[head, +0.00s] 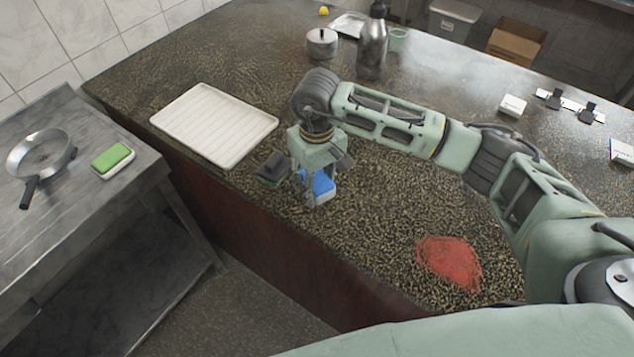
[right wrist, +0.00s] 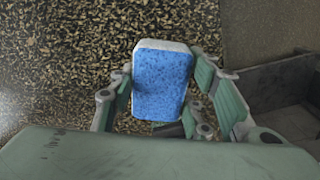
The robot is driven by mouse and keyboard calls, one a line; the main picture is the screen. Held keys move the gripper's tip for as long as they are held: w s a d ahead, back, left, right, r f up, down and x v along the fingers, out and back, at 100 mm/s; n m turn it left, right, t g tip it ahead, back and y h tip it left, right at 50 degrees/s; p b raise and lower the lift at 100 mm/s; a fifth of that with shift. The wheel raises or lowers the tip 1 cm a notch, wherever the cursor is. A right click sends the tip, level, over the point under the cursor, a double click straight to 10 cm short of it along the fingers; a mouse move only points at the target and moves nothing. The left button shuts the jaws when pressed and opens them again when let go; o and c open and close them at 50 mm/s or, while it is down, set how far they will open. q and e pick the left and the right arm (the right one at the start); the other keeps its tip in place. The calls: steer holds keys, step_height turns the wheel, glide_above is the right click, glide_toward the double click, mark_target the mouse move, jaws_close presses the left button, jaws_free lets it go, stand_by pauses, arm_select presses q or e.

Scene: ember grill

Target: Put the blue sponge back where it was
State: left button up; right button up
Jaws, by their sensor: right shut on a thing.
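The blue sponge (head: 322,186) has a blue face and a pale layer on its other side. It sits between the fingers of my right gripper (head: 312,188), over the speckled counter near its front edge. In the right wrist view the blue sponge (right wrist: 160,84) stands between both fingers of my right gripper (right wrist: 168,95), which is shut on it. I cannot tell whether the sponge touches the counter. My left gripper is not in view.
A white ribbed tray (head: 215,122) lies left of the gripper. A red patch (head: 448,262) marks the counter at right. A green sponge (head: 112,158) and a pan (head: 40,155) are on the lower steel table. A pot (head: 322,43) and a bottle (head: 372,45) stand behind.

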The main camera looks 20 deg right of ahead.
mark_target(317, 179)
steer(key=shift+s+f+p, duration=0.1)
steer(key=shift+f+p, duration=0.2)
steer(key=shift+f, duration=0.85)
steer(key=o, duration=1.2)
step_height(317, 179, up, 11)
steer(key=b, duration=0.4)
steer(key=shift+f+b, duration=0.1)
steer(key=shift+b, duration=0.2)
steer(key=shift+r, duration=0.65)
